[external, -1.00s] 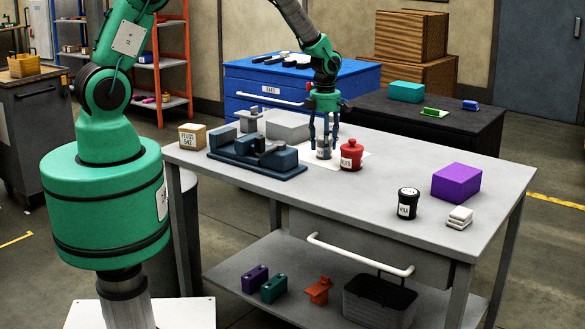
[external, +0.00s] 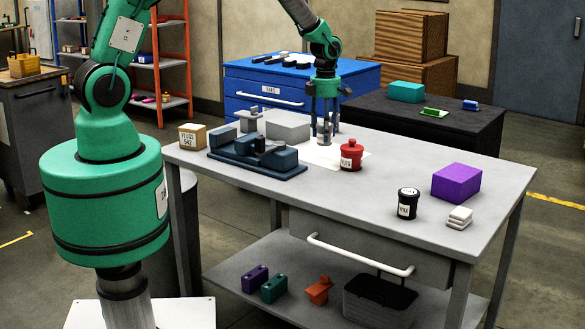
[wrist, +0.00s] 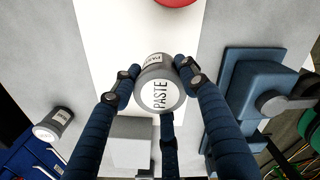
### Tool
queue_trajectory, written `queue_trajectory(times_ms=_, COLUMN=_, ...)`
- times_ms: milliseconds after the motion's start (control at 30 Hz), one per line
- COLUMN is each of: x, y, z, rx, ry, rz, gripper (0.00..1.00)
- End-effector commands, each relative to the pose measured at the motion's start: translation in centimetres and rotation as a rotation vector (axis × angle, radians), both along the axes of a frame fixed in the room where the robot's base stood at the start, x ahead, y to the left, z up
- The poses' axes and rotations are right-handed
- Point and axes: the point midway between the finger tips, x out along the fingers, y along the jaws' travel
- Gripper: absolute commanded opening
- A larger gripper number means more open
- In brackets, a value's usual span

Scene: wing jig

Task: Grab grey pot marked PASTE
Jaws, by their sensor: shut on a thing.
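The grey pot marked PASTE (wrist: 158,92) is between the fingers of my gripper (wrist: 160,82) in the wrist view, its label facing the camera. My gripper is shut on it. In the external view my gripper (external: 325,122) holds the pot (external: 324,136) upright over the white sheet (external: 318,156), apparently a little above it. The fingers partly cover the pot in the external view.
A red pot (external: 350,155) stands close on the right of the held pot. A dark blue vise (external: 257,155) and a grey block (external: 287,126) are to the left. A second grey labelled pot (wrist: 54,124) shows in the wrist view. The table's front middle is clear.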

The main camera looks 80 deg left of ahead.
Motion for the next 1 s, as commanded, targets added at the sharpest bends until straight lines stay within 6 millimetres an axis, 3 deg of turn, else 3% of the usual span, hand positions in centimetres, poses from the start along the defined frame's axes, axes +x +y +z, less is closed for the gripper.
queue_trajectory(times_ms=100, x=0.1, y=0.0, z=2.2, rx=0.002, ry=-0.003, rz=0.0, gripper=0.13)
queue_trajectory(times_ms=333, x=0.1, y=0.0, z=4.7, rx=0.001, ry=-0.002, rz=0.0, gripper=0.13)
queue_trajectory(times_ms=1000, x=0.0, y=0.0, z=5.1, rx=0.0, ry=0.0, rz=0.0, gripper=0.13)
